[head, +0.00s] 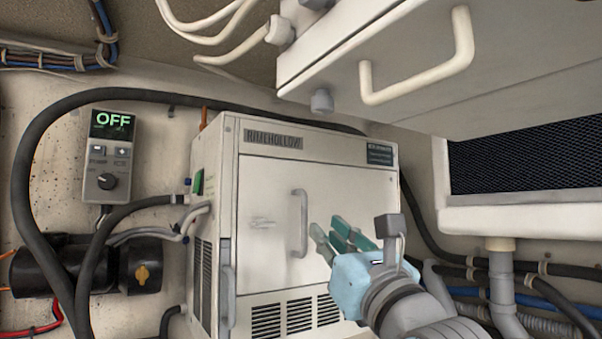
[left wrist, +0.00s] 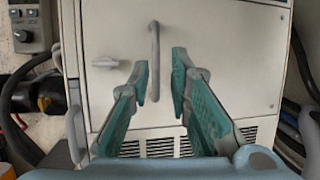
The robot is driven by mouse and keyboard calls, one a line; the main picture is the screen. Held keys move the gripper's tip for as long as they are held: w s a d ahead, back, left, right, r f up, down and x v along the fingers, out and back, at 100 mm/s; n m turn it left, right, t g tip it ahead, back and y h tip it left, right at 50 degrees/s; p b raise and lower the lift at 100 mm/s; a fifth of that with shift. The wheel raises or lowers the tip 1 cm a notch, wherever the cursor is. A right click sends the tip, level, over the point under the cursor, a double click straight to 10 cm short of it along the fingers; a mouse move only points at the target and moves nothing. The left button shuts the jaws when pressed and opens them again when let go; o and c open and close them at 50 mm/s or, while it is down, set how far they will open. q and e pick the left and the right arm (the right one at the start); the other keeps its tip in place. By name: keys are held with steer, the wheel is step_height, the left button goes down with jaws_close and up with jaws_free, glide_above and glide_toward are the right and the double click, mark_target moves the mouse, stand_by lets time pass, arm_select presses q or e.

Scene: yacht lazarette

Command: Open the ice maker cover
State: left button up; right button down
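The ice maker (head: 258,135) is a cream box in the middle of the head view. Its flat front cover (head: 270,190) is closed and has an upright grey bar handle (head: 300,222). A small pale knob or latch (head: 262,222) sits left of the handle. My left gripper (head: 325,240) is open and empty, in front of the cover close to the handle's right in the head view. In the left wrist view, the handle (left wrist: 154,60) shows between the teal fingertips of the gripper (left wrist: 160,80), beyond them; contact cannot be told. My right gripper is not in view.
A white overhead cabinet (head: 430,75) with a handle hangs at upper right, above a dark mesh panel (head: 520,155). A control box (head: 108,155) reading OFF is on the left wall. Thick hoses (head: 25,160) and pipes run on both sides of the ice maker.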

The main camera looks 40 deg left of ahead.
mark_target(306, 210)
arm_select(q)
steer(key=p+x, duration=0.7)
steer(key=x, duration=0.3)
steer(key=shift+s, duration=0.15)
steer(key=shift+r, duration=0.1)
steer(key=shift+s+d, duration=0.1)
jaws_close()
